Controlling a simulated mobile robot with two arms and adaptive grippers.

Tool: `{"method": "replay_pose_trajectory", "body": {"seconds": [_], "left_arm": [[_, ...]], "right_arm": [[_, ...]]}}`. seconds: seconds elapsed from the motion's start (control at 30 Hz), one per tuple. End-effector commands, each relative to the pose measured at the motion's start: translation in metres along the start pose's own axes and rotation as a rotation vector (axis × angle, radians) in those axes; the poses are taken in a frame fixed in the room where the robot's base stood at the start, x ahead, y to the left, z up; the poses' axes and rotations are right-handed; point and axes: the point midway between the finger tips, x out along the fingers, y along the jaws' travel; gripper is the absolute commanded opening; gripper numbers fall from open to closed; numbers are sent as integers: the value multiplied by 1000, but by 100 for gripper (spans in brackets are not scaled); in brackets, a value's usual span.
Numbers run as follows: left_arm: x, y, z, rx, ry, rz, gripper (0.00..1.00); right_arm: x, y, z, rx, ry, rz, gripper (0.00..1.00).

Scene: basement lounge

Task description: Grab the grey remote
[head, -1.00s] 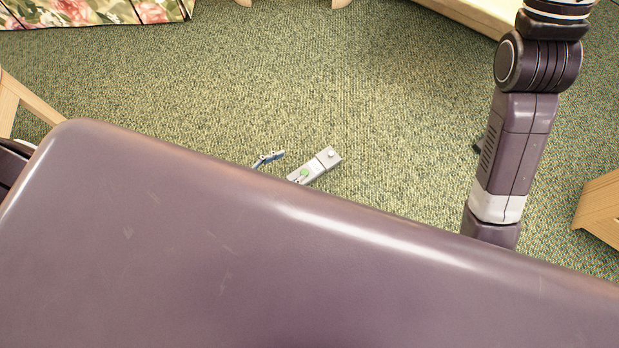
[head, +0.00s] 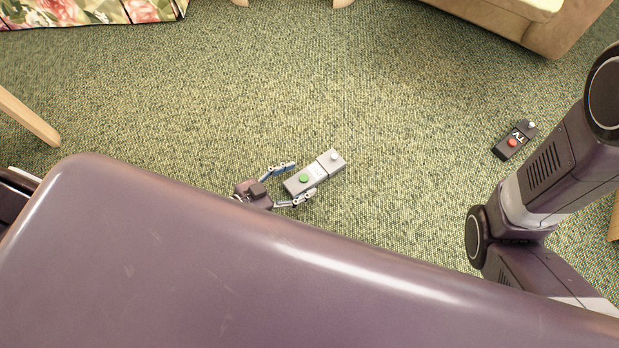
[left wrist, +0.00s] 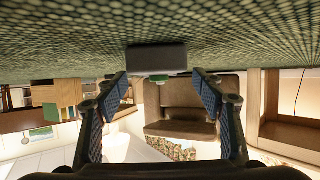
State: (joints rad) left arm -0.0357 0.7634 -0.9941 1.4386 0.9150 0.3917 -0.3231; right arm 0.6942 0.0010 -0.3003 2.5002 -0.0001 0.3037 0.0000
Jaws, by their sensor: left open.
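The grey remote (head: 326,167), with a green button and a white knob, lies on the green carpet just past the edge of my body. My left gripper (head: 299,180) is open, with its fingers at the remote's near end: one finger is apart from it on the upper left, the other overlaps its lower edge in the picture. In the left wrist view, which is upside down, the remote (left wrist: 157,58) appears as a dark block end-on, centred between the open fingers (left wrist: 163,85) and near the carpet. I cannot tell contact. My right gripper is not in view.
A black remote (head: 515,140) with a red button and TV lettering lies on the carpet to the right, close to my right arm. A sofa (head: 510,18) stands at the top right, and wooden legs show at the left. The carpet beyond the grey remote is clear.

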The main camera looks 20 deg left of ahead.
Motion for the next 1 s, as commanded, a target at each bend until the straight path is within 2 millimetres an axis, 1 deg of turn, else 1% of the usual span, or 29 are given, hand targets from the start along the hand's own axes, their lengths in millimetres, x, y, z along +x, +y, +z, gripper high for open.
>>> {"method": "replay_pose_trajectory", "body": {"seconds": [0.03, 0.1, 0.3, 0.4, 0.63, 1.0], "left_arm": [[9, 0, 2, -2, 4, 0, 62], [19, 1, 1, -2, 5, -1, 62], [41, 1, -2, -1, 3, -1, 62], [44, 1, -2, 0, 2, -1, 62], [44, 1, -3, 0, 1, 0, 61], [44, 1, -3, 0, 1, -1, 20]], "right_arm": [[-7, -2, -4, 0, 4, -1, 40], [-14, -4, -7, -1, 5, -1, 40], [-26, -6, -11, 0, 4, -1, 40], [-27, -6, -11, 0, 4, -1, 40], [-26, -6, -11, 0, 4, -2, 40], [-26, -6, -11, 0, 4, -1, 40]]}}
